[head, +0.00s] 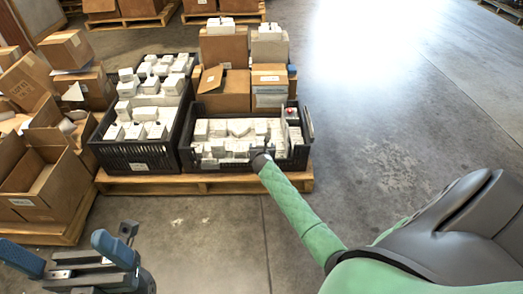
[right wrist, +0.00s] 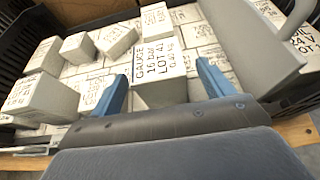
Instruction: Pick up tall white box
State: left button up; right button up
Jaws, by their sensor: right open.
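A tall white box (right wrist: 158,68) printed "GAUGE 16 bar LOT 41 0.40 kg" stands above its neighbours in the right wrist view. My right gripper (right wrist: 158,92) is open, with one blue finger to each side of this box's lower part. I cannot tell whether the fingers touch it. In the head view my right gripper (head: 262,157) is over the front of the right black crate (head: 235,180) and hides part of its contents. My left gripper (head: 68,252) is at the lower left, its blue fingers apart and nothing seen between them.
Several other white boxes (right wrist: 45,98) lie close around. Another black crate (head: 140,155) of white boxes and cardboard boxes (head: 224,90) share the pallet (head: 220,185). The floor at right is clear.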

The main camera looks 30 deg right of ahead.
jog(key=shift+b+x, duration=0.45)
jog(key=shift+x, duration=1.2)
jog(key=c, duration=1.3)
jog(key=shift+c, duration=0.2)
